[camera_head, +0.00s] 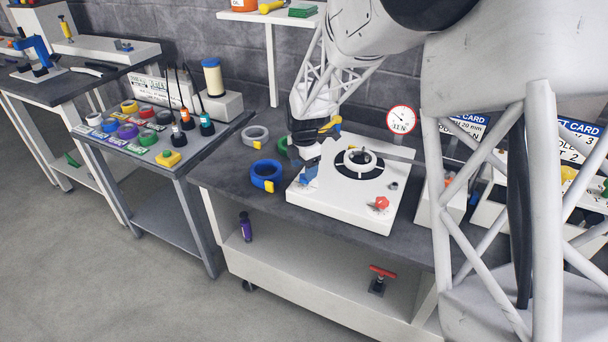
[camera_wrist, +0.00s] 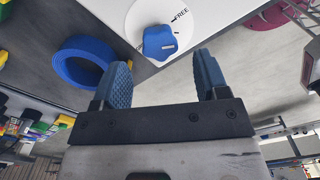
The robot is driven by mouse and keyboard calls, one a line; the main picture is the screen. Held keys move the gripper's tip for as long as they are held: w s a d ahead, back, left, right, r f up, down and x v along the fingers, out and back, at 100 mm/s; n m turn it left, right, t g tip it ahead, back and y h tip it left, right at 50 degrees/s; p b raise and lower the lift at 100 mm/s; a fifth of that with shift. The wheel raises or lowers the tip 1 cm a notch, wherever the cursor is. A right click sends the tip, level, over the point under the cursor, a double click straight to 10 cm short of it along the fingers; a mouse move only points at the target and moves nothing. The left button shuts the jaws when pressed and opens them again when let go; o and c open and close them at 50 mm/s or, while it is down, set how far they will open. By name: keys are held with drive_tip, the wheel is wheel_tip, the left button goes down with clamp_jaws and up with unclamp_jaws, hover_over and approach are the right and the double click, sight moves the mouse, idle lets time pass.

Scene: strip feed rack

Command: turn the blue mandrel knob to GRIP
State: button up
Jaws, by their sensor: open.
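The blue mandrel knob (camera_wrist: 158,42) shows in the wrist view on a white round dial on the white machine (camera_head: 340,213). A pale mark lies on its right part. The word FREE is on the dial above and right of it; I see no GRIP label. My gripper (camera_wrist: 161,62) is open, its two blue-grey fingers apart, with the knob just beyond the gap between the tips. I see no finger touching it. In the head view my gripper (camera_head: 308,168) is low over the machine's left part, where the knob is hard to tell from the fingers.
A blue strip coil (camera_head: 265,175) with a yellow patch lies left of the machine and shows beside my left finger in the wrist view (camera_wrist: 75,68). A grey coil (camera_head: 255,136) lies behind it. A red knob (camera_head: 381,203) is at the machine's front right, near a black ring (camera_head: 346,171).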

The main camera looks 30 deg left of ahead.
drive_tip(key=shift+f, duration=1.6)
drive_tip(key=c, duration=0.9)
